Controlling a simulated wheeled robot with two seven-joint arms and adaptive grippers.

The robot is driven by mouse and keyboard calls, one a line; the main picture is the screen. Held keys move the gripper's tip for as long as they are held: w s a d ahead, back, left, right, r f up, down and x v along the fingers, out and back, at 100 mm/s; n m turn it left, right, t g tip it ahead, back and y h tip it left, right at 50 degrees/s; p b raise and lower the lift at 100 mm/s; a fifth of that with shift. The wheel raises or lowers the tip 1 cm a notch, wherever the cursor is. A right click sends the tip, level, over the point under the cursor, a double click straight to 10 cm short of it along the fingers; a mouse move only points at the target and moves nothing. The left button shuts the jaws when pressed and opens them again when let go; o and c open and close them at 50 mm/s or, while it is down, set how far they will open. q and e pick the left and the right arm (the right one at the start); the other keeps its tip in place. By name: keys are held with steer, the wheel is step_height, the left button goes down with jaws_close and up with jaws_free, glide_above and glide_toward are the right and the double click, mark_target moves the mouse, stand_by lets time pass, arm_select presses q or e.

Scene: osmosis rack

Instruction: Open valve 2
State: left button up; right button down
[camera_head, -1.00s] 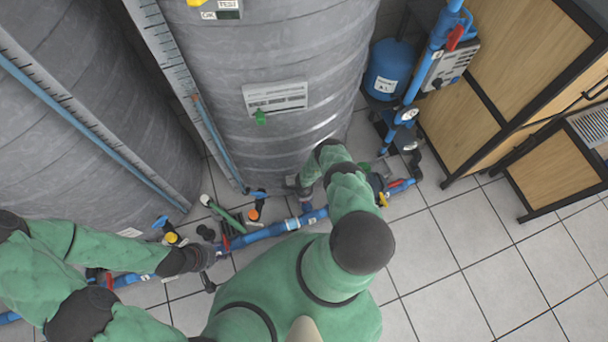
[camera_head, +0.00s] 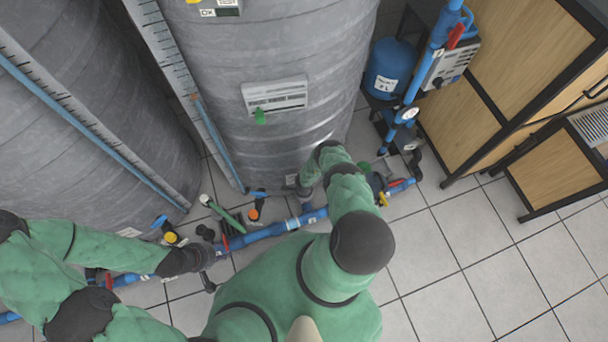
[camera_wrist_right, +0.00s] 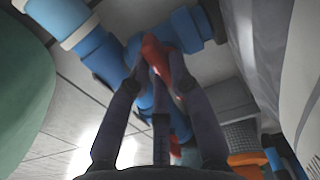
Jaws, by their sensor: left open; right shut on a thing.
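In the right wrist view a red valve handle (camera_wrist_right: 153,50) sits on a blue pipe (camera_wrist_right: 97,57). In the head view my right gripper (camera_head: 293,183) shows only in part, low beside the grey tank, mostly hidden by my arm. My left gripper (camera_head: 212,256) is open at the blue floor pipe (camera_head: 262,233), near another red handle (camera_head: 225,241). I cannot tell whether it touches the pipe. No number for valve 2 is readable.
Two large grey tanks (camera_head: 290,55) stand behind the pipe. Blue-handled (camera_head: 160,221) and orange (camera_head: 253,214) fittings sit close to my left gripper. A blue vessel (camera_head: 388,68) and a wood-panelled cabinet (camera_head: 458,133) stand right. Tiled floor (camera_head: 480,265) is clear at lower right.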

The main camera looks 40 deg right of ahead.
steer(key=n, duration=0.5)
steer(key=shift+s, duration=0.2)
steer(key=n, duration=0.4)
steer(key=shift+s+d+n, duration=0.1)
steer(key=shift+d+n, duration=0.05)
steer(key=shift+n, duration=0.15)
steer(key=n, duration=0.4)
steer(key=shift+d, duration=0.15)
steer(key=shift+d+n, duration=0.15)
steer(key=shift+n, duration=1.85)
steer(key=c, duration=1.1)
jaws_free()
